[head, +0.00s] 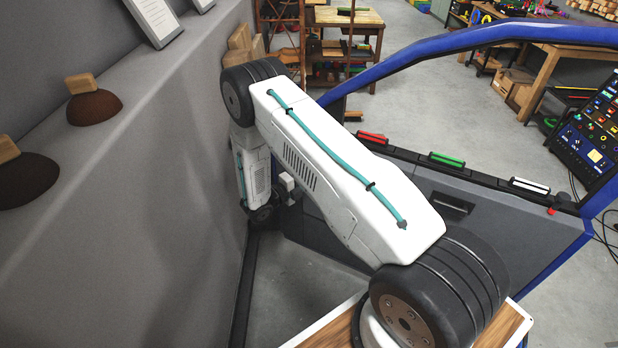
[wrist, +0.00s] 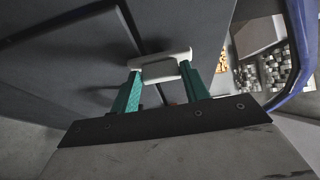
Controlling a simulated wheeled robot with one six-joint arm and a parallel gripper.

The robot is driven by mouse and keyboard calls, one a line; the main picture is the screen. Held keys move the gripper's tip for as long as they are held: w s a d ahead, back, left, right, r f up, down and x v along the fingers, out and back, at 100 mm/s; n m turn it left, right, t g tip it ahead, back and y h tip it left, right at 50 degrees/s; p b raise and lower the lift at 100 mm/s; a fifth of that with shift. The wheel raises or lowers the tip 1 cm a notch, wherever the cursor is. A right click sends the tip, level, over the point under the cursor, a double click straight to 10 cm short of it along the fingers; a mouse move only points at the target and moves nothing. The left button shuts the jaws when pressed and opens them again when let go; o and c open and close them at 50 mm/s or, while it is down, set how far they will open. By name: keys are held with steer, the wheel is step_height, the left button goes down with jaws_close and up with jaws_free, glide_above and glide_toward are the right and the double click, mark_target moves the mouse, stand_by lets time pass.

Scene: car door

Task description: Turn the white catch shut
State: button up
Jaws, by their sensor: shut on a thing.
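In the wrist view, a white catch (wrist: 160,62) shows as a pale bar against a dark grey panel (wrist: 70,50). My gripper (wrist: 161,75) has two green fingers, one at each end of the bar, and is shut on it. The middle of the bar shows between the fingertips. In the head view, my arm covers much of the near side of the grey car door (head: 545,218), and the catch in my gripper cannot be made out clearly there. How far the catch is turned cannot be told.
The door's blue frame (head: 440,45) arches overhead. Red (head: 372,137), green (head: 447,158) and white (head: 529,185) bars lie along the door's top edge. A grey wall (head: 150,190) stands close on the left. A control panel (head: 590,140) is at the right.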

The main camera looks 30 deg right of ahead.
steer(key=shift+s+f, duration=0.1)
steer(key=shift+s, duration=0.05)
steer(key=o, duration=1)
steer(key=a, duration=0.7)
steer(key=shift+s+a, duration=0.3)
steer(key=shift+a, duration=0.1)
